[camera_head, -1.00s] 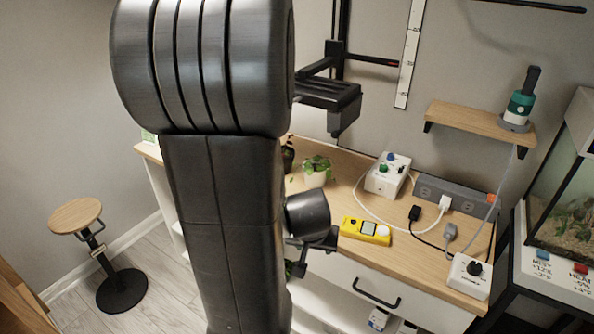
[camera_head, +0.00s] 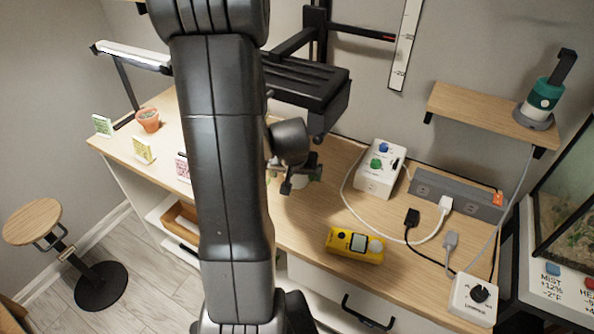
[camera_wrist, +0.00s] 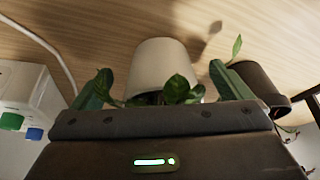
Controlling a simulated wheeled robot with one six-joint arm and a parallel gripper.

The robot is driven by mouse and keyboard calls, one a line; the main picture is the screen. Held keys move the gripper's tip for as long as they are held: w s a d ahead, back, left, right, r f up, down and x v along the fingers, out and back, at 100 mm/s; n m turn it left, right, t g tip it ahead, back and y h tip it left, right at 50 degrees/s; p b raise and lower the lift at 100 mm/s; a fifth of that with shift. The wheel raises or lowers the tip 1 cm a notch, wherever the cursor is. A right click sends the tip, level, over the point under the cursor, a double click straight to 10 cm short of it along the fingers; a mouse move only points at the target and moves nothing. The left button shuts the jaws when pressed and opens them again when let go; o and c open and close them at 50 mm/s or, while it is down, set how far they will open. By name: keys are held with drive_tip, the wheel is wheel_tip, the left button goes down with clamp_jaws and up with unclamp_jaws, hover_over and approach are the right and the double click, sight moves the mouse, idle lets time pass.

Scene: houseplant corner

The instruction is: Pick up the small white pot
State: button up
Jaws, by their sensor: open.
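The small white pot (camera_wrist: 160,66) is near the middle of the wrist view, with green leaves (camera_wrist: 178,90) in front of its lower edge. In the head view only a bit of the white pot (camera_head: 304,182) shows behind my gripper (camera_head: 300,177). My gripper is open and at the pot, with its fingers near the pot's sides. I cannot tell whether they touch it. In the wrist view the dark gripper body fills the bottom and hides part of the plant.
A dark pot (camera_wrist: 250,82) stands close beside the white pot. A white box with knobs (camera_head: 381,168), a yellow meter (camera_head: 354,244), a power strip (camera_head: 457,196) and cables lie to the right on the wooden top. A terracotta pot (camera_head: 148,121) and small cards stand at left.

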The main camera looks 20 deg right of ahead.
drive_tip(key=w, duration=0.1)
drive_tip(key=w+d, duration=0.1)
drive_tip(key=shift+w+d+f+p, duration=0.1)
drive_tip(key=shift+w+f+p, duration=0.2)
drive_tip(key=shift+w+f, duration=0.1)
drive_tip(key=shift+f, duration=0.15)
drive_tip(key=c, duration=1.2)
drive_tip(key=shift+r, duration=0.25)
